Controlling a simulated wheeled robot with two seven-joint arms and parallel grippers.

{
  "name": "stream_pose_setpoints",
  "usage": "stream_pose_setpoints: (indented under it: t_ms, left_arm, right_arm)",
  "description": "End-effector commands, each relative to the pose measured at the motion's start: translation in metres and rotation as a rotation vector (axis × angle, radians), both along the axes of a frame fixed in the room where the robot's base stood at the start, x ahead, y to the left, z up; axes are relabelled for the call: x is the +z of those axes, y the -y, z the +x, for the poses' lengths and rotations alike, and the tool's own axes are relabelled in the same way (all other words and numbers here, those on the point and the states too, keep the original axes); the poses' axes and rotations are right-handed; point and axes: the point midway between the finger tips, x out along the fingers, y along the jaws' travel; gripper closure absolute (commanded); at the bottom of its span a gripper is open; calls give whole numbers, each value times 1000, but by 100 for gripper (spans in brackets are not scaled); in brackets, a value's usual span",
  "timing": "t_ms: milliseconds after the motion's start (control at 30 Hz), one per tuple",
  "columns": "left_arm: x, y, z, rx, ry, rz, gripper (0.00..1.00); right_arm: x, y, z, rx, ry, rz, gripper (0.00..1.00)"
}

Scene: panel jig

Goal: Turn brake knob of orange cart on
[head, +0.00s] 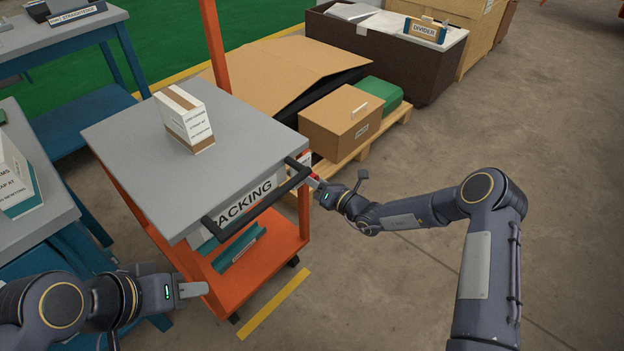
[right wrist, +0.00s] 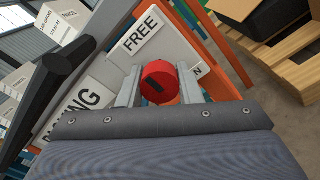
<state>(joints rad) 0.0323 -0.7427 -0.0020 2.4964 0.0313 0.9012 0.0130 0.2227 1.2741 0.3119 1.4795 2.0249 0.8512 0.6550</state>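The orange cart (head: 262,262) with a grey top stands left of centre in the head view. Its red brake knob (right wrist: 160,82) shows in the right wrist view, with a dark mark on its face. A FREE label (right wrist: 140,36) is above left of it; a partly hidden label ending in N (right wrist: 198,72) is to its right. My right gripper (right wrist: 160,88) has one finger on each side of the knob, seemingly touching it. In the head view it is at the cart's right end (head: 315,182). My left gripper (head: 193,290) is beside the cart's lower left; its finger gap is unclear.
The cart's black handle (head: 258,208) runs along its front end, close to my right gripper. A white-and-brown box (head: 185,117) stands on the cart. A pallet (head: 350,158) with cartons is behind, and blue tables (head: 68,125) are at left. The floor at right is clear.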

Motion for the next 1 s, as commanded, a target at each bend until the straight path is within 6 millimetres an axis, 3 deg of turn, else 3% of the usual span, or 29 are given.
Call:
stream_pose_setpoints:
  t_ms: [167,567,1000]
  left_arm:
    - [0,0,0,0,0,0,64]
    - [-3,0,0,0,0,0,64]
    - [-11,0,0,0,0,0,64]
  right_arm:
    - [0,0,0,0,0,0,91]
    - [-1,1,0,0,66,-60,91]
    - [-2,1,0,0,347,-304,91]
